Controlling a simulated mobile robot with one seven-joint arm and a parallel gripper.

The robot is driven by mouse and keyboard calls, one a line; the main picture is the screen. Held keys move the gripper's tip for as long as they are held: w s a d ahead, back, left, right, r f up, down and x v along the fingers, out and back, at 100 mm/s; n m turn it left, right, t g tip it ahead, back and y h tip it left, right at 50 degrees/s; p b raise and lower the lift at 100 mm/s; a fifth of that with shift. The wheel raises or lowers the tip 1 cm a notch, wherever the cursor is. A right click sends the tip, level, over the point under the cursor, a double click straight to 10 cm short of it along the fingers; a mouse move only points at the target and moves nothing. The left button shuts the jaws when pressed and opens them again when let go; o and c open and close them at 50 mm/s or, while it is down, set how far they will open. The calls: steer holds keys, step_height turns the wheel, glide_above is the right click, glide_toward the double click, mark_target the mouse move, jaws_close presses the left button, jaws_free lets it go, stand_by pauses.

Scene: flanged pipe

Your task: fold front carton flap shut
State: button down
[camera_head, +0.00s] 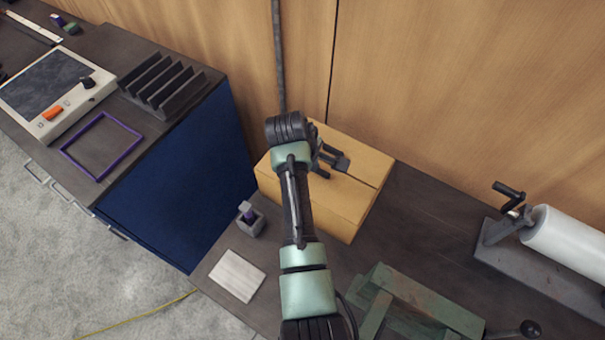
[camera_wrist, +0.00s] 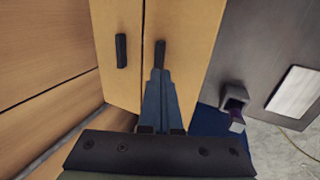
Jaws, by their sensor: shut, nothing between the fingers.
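The tan carton (camera_head: 340,208) stands on the dark bench against the wood wall. Its top shows two flaps lying about flat, with a narrow dark seam between them. The front flap (camera_wrist: 190,40) is right of the seam in the wrist view; the back flap (camera_wrist: 112,15) is left of it. My gripper (camera_head: 338,163) is over the carton top, its fingers together and empty. In the wrist view the fingertips (camera_wrist: 160,60) are over the front flap, by a small dark piece; I cannot tell if they touch. My arm hides the carton's left part.
A small grey holder (camera_head: 250,220) and a pale plate (camera_head: 237,275) are left of the carton. A green fixture (camera_head: 420,300) is in front. A white roll on a stand (camera_head: 565,240) is at right. A dark slotted rack (camera_head: 160,88) is on the left cabinet.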

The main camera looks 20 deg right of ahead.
mark_target(320, 168)
steer(key=shift+w+d+f+g+y+b, duration=0.4)
steer(key=shift+d+f+g+y+b, duration=0.1)
steer(key=shift+d+y, duration=0.1)
steer(key=shift+f+b, duration=0.25)
steer(key=shift+b, duration=0.05)
steer(key=shift+w+d+f+b, duration=0.4)
steer(key=shift+d+f+b, duration=0.1)
steer(key=shift+b, duration=0.25)
steer(key=shift+s, duration=0.15)
steer(key=shift+s+a+p, duration=0.4)
steer(key=shift+a+p, duration=0.25)
steer(key=shift+p, duration=0.35)
